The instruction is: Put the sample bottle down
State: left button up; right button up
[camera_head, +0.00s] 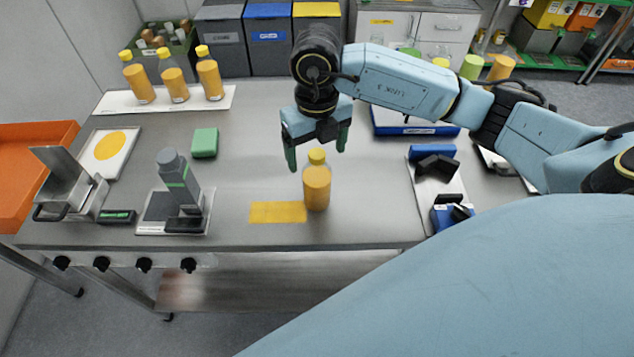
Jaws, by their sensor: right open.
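The sample bottle (317,188), orange with a yellow cap, stands upright on the grey table (255,130). A flat yellow patch (278,212) lies on the table just left of its base. The bottle's base is at the patch's right end; I cannot tell whether they overlap. My right gripper (318,160) points down just above and behind the bottle. Its green fingers are spread apart, one on each side of the yellow cap, with no visible contact. My left gripper is not in view.
Several similar bottles (171,83) stand on a white strip at the back left. A grey piston device (177,182), a green block (204,143) and a metal box (70,190) are to the left. A tray with dark parts (436,185) is to the right.

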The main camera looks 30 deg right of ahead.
aim_at(317, 165)
notch_tip(317, 165, down, 4)
jog(key=shift+w+d+r, duration=0.1)
jog(key=shift+w+d, duration=0.05)
jog(key=shift+f, duration=0.5)
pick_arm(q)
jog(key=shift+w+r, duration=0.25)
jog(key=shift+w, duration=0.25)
pick_arm(e)
jog(key=shift+r, duration=0.1)
grip_shut()
